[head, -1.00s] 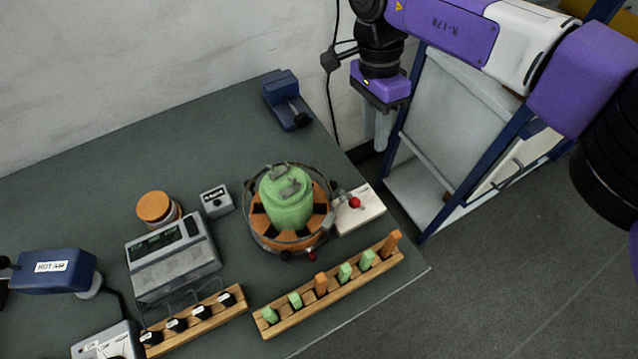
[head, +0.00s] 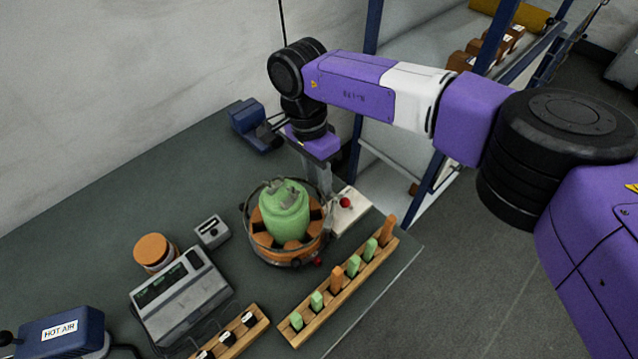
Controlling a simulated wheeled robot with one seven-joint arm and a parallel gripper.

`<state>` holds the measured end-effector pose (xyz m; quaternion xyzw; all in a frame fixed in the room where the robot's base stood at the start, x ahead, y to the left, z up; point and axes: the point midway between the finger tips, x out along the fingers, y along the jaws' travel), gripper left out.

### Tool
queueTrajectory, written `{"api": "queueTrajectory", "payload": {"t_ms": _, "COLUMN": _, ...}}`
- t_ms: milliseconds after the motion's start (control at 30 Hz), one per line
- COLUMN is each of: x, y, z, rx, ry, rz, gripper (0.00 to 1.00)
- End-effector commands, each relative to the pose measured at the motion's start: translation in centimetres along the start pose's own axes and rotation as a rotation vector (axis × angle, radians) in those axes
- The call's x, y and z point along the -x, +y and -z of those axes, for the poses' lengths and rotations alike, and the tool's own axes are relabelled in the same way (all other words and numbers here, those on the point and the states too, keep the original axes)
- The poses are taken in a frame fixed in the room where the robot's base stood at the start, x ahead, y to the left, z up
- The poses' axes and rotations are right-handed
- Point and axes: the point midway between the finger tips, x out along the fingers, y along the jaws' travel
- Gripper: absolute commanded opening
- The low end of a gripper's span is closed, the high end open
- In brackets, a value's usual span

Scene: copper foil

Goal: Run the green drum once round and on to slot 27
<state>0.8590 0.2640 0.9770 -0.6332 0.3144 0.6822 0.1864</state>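The green drum (head: 284,212) stands in the middle of a round orange turntable (head: 289,257) with dark slots around its rim and a metal ring about it. Slot numbers are too small to read. My gripper (head: 321,192) points down just behind and to the right of the drum, by the turntable's far right edge. Its fingers are partly hidden, and I cannot tell whether they touch anything or how far apart they are.
A white box with a red knob (head: 345,203) adjoins the turntable's right side. A wooden rack (head: 318,318) with green and orange pegs stands in front. A grey device with a display (head: 181,294), an orange-lidded jar (head: 153,250) and a blue hot air unit (head: 62,333) are left. A blue tool (head: 250,124) stands behind.

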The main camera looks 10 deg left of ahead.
Motion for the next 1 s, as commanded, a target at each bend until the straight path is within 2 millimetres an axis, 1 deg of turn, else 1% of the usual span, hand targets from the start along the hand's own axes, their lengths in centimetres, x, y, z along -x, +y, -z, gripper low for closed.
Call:
{"api": "queueTrajectory", "payload": {"t_ms": 100, "x": -1.3, "y": 0.0, "z": 0.0, "rx": -0.001, "ry": 0.0, "rz": -0.001, "gripper": 0.28}}
{"api": "queueTrajectory", "payload": {"t_ms": 200, "x": -2.0, "y": 0.0, "z": 0.0, "rx": 0.0, "ry": -0.001, "rz": -0.001, "gripper": 0.28}}
{"api": "queueTrajectory", "payload": {"t_ms": 500, "x": -2.3, "y": 0.0, "z": 0.0, "rx": 0.0, "ry": 0.0, "rz": 0.001, "gripper": 0.28}}
{"api": "queueTrajectory", "payload": {"t_ms": 533, "x": -2.3, "y": 0.0, "z": 0.0, "rx": 0.0, "ry": 0.0, "rz": 0.001, "gripper": 0.24}}
{"api": "queueTrajectory", "payload": {"t_ms": 600, "x": -2.3, "y": 0.0, "z": 0.0, "rx": 0.0, "ry": 0.0, "rz": 0.001, "gripper": 0.1}}
{"api": "queueTrajectory", "payload": {"t_ms": 667, "x": -2.3, "y": 0.0, "z": 0.0, "rx": 0.0, "ry": 0.0, "rz": 0.001, "gripper": 0.0}}
{"api": "queueTrajectory", "payload": {"t_ms": 1000, "x": -2.2, "y": 0.0, "z": 0.0, "rx": 0.0, "ry": 0.001, "rz": 0.0, "gripper": 0.0}}
